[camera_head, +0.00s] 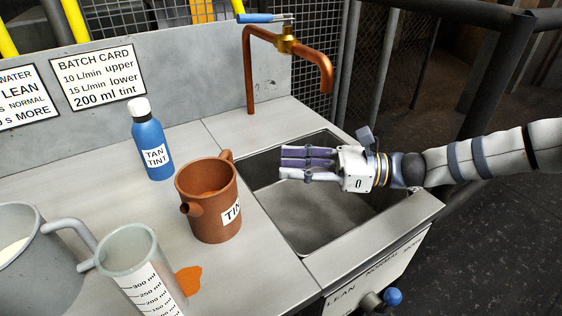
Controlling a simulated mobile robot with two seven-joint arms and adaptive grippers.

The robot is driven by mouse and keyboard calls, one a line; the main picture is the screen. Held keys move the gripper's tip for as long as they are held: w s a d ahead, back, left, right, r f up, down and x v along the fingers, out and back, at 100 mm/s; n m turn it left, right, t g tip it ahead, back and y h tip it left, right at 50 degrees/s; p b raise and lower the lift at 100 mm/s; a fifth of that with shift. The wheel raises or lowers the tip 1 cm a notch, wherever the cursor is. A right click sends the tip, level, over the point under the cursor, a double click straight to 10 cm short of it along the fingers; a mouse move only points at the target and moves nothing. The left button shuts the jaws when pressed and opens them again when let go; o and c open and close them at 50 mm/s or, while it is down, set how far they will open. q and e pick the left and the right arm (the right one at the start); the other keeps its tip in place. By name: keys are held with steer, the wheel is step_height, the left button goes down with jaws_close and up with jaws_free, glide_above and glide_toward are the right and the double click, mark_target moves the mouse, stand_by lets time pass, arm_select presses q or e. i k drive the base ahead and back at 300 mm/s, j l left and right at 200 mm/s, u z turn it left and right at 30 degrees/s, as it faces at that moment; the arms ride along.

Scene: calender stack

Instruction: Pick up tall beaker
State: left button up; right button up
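The tall beaker (133,262) is a clear, greyish vessel with ml marks on its front. It stands at the lower left of the counter and its base is cut off by the picture edge. My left gripper is not in view.
A brown jug (211,215) stands between the beaker and the sink (320,258). A blue tint bottle (150,145) stands behind. A grey pitcher (35,270) is left of the beaker. An orange patch (188,280) lies beside it. A copper tap (249,75) rises behind the sink.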

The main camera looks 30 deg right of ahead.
mark_target(131, 256)
steer(key=k, duration=1)
